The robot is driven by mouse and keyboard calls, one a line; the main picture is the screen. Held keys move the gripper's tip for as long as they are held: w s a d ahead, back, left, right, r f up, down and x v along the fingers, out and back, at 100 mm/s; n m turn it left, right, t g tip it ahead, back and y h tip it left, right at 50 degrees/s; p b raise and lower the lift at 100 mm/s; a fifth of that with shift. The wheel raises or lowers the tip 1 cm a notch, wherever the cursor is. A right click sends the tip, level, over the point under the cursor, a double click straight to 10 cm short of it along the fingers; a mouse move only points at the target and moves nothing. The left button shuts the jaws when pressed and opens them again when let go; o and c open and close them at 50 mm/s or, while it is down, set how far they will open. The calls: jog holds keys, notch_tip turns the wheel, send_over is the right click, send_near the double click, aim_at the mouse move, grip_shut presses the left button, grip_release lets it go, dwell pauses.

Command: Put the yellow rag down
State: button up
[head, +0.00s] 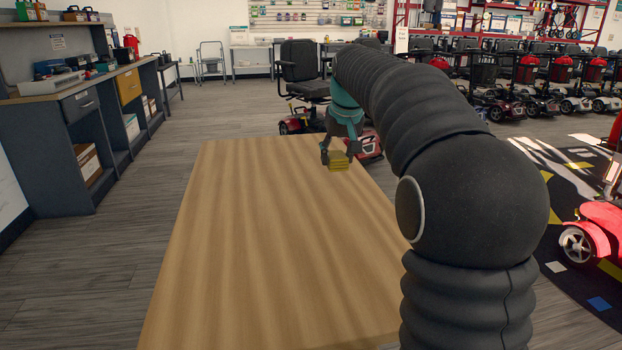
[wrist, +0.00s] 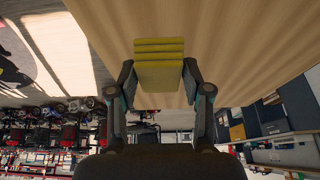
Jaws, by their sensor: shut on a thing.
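The yellow rag (head: 338,162) looks like a folded, layered block. It is held at the far end of the wooden table (head: 270,240). My gripper (head: 337,155) is shut on it, seen from behind in the head view. In the wrist view the rag (wrist: 160,68) sits between the two fingers of my gripper (wrist: 160,80), with the wood surface beyond it. I cannot tell whether the rag touches the table or hangs just above it.
The table top is bare apart from the rag. A red scooter with a black seat (head: 303,75) stands behind the table's far edge. A dark workbench (head: 90,110) is at the left. Rows of scooters (head: 530,85) and another red scooter (head: 600,230) are at the right.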

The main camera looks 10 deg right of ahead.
send_over(313, 187)
jog(key=s, duration=0.2)
jog(key=f, duration=0.3)
jog(key=shift+w+f, duration=0.2)
jog(key=shift+f, duration=2.05)
jog(key=o, duration=0.9)
jog(key=shift+b, duration=0.3)
jog(key=shift+o, duration=0.2)
jog(key=p+v, duration=0.1)
jog(key=v, duration=1.1)
